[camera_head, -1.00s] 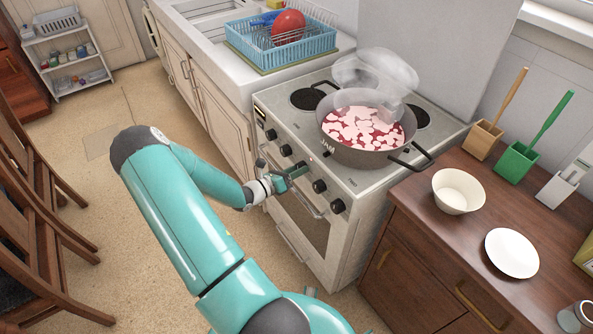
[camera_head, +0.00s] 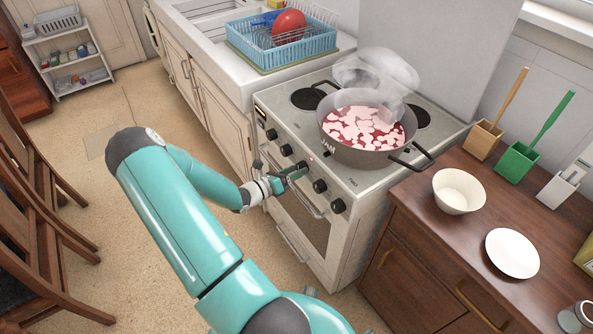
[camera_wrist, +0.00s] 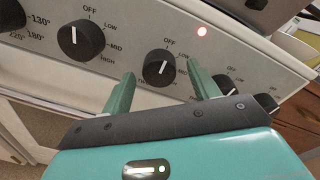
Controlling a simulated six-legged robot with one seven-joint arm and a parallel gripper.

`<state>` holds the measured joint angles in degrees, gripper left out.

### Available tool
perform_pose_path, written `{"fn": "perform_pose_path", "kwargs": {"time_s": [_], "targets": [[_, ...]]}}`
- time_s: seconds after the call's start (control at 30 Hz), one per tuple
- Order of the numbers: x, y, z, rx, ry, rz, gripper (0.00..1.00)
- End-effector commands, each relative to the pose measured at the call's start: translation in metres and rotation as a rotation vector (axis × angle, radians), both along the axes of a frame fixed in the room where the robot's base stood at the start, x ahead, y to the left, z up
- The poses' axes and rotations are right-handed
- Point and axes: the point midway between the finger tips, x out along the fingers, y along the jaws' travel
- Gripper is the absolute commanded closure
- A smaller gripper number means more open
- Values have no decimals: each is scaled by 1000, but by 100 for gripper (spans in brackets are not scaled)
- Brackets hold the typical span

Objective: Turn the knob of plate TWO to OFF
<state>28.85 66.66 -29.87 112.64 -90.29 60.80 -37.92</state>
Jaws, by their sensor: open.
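A row of black knobs runs along the stove's front panel (camera_head: 262,110). In the wrist view one black knob (camera_wrist: 159,68) sits between the two green fingers of my gripper (camera_wrist: 160,76), which is open around it. I cannot tell whether the fingers touch it. Its white mark points up and slightly right, and OFF and LOW are printed above it. Another black knob (camera_wrist: 81,41) is to its left, with OFF, LOW, MID and HIGH around it. In the head view my gripper (camera_head: 291,173) is at the panel and hides part of the row.
A wooden counter (camera_head: 420,215) stands at right.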

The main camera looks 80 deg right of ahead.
Motion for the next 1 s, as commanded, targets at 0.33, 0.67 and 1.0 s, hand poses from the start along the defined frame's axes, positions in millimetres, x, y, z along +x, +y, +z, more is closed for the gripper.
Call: {"fn": "perform_pose_path", "kwargs": {"time_s": [0.33,0.67,1.0], "targets": [[48,56,3,1,0,7,39],[79,95,4,1,1,2,39],[81,98,4,0,1,1,39]]}}
